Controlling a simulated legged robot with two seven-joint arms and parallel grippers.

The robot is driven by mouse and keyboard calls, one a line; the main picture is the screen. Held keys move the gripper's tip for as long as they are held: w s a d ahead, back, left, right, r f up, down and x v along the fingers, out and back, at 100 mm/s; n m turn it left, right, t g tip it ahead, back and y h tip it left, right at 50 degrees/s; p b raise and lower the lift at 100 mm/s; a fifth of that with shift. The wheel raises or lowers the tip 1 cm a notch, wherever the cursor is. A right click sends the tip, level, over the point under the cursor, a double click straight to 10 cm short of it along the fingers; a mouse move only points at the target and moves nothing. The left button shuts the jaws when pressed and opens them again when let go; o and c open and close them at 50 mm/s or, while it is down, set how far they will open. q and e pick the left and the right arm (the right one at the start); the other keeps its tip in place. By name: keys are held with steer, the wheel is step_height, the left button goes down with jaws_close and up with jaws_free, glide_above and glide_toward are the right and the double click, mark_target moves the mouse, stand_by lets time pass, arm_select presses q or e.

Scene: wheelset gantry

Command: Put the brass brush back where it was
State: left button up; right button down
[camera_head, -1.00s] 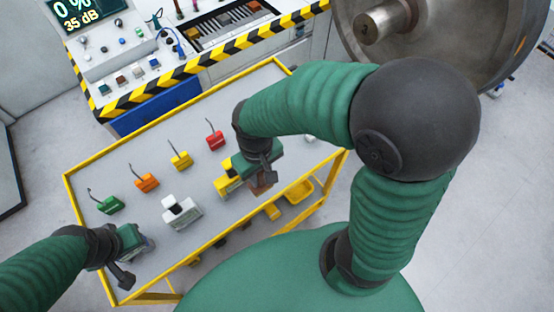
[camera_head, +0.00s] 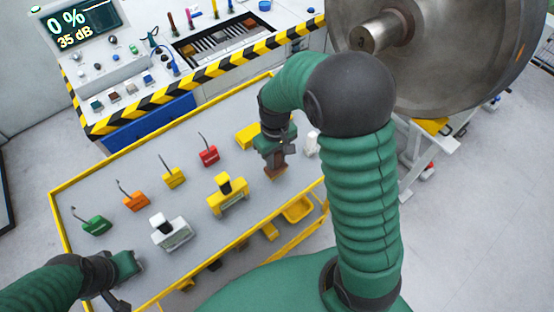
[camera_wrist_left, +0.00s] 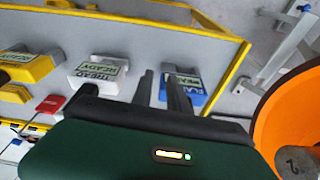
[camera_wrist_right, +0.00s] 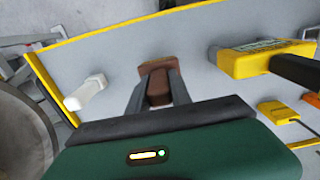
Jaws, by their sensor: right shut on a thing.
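My right gripper (camera_head: 275,150) is shut on a brown block-shaped thing, which looks like the brush (camera_head: 276,170), over the right part of the grey table. In the right wrist view the brush (camera_wrist_right: 159,88) sits between the two fingers; no bristles can be made out. Whether it touches the table I cannot tell. My left gripper (camera_head: 130,268) is low at the table's near left corner. In the left wrist view its fingers (camera_wrist_left: 162,85) are apart, with a blue-and-white labelled block (camera_wrist_left: 194,80) just beyond, partly hidden by one finger.
The yellow-edged table (camera_head: 120,185) holds a yellow block (camera_head: 228,198), a white block (camera_head: 172,232), and green (camera_head: 96,224), orange (camera_head: 135,201) and red (camera_head: 208,155) tagged pieces. A white piece (camera_head: 312,143) stands right of the brush. A console (camera_head: 130,85) and large wheel (camera_head: 450,55) lie beyond.

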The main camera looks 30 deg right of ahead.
mark_target(276, 162)
steer(key=shift+w+d, duration=0.35)
steer(key=shift+d, duration=0.05)
steer(key=f, duration=0.3)
steer(key=shift+a+f, duration=0.2)
steer(key=c, duration=1.2)
jaws_free()
steer(key=shift+d, duration=0.15)
steer(key=shift+o, duration=0.2)
step_height(276, 162, up, 12)
steer(key=shift+f, duration=0.2)
steer(key=s+a+f+t, duration=0.2)
steer(key=s+a+f, duration=0.3)
steer(key=s+a, duration=0.2)
steer(key=shift+s+a+m+t, duration=0.3)
steer(key=shift+s+m, duration=0.1)
steer(key=shift+s, duration=0.75)
